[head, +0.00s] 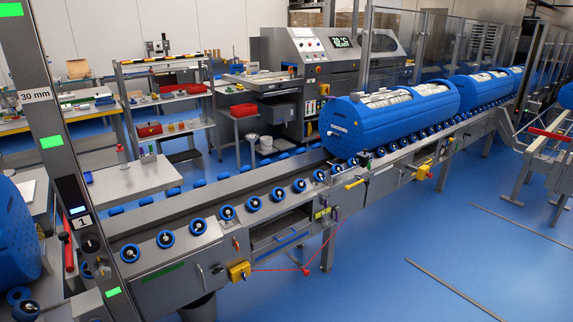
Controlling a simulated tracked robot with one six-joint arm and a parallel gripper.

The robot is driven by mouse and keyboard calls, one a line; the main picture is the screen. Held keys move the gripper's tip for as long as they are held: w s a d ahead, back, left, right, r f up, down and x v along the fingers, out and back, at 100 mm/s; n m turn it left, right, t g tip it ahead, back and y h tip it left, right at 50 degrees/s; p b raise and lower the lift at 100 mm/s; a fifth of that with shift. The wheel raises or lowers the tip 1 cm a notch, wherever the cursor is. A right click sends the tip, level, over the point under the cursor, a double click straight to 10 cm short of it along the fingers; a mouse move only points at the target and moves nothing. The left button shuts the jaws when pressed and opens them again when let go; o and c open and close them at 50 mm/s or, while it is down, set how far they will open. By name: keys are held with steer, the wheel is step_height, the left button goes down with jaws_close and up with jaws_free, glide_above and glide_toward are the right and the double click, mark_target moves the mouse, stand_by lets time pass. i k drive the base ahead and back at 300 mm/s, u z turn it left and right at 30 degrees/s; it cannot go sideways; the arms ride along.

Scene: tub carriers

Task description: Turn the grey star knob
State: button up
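I cannot make out a grey star knob for certain. A dark round knob-like part (90,244) sits low on the grey upright post at the left, below a label reading 1. It is too small to tell whether it is star-shaped. Small grey parts also show at the centres of the blue rollers (227,212) along the conveyor's near side, too small to tell their shape. My gripper is not in view.
A grey conveyor (160,207) runs from lower left to upper right, carrying blue tubs (385,118). A yellow box (239,271) with a red cord (305,271) hangs on its near side.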

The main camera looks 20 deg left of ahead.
mark_target(103, 273)
steer(key=i, duration=1.85)
steer(key=u, duration=3.65)
